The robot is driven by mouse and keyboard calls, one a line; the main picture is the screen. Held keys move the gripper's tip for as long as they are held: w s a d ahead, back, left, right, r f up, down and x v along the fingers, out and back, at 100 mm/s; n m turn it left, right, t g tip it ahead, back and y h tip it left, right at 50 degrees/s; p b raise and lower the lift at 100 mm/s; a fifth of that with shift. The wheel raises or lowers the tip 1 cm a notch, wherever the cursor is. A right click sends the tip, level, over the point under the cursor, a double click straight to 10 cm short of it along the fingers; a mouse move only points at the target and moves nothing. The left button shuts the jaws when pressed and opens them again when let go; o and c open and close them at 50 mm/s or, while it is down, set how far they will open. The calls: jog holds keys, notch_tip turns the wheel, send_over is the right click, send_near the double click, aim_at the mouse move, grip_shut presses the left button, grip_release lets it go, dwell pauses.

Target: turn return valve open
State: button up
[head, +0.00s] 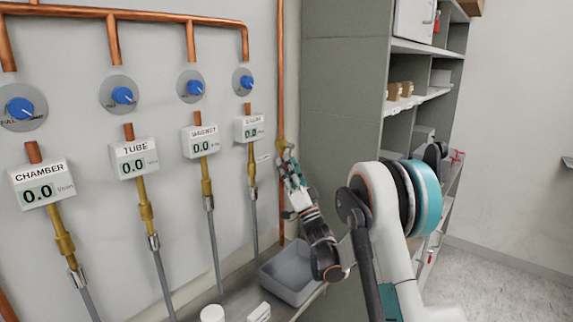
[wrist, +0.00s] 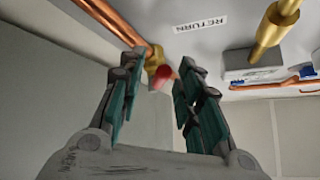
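The return valve is a brass fitting on a vertical copper pipe, with a red handle (wrist: 160,77) in the wrist view. A white label reading RETURN (wrist: 201,24) is on the wall beside it. My gripper (wrist: 161,66) is open, with its two dark-green fingers apart and the red handle showing between their tips. I cannot tell whether either finger touches it. In the head view my gripper (head: 287,160) is raised at the brass fitting (head: 282,146) on the pipe; the red handle is hidden there.
Gauges labelled CHAMBER (head: 41,184) and TUBE (head: 134,158), plus two more, hang left below blue knobs (head: 122,95). A grey bin (head: 288,272) stands on the bench below my gripper. A grey shelf unit (head: 340,100) stands close on the right.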

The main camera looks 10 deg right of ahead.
jog(key=v, duration=0.6)
jog(key=shift+s+f, duration=0.25)
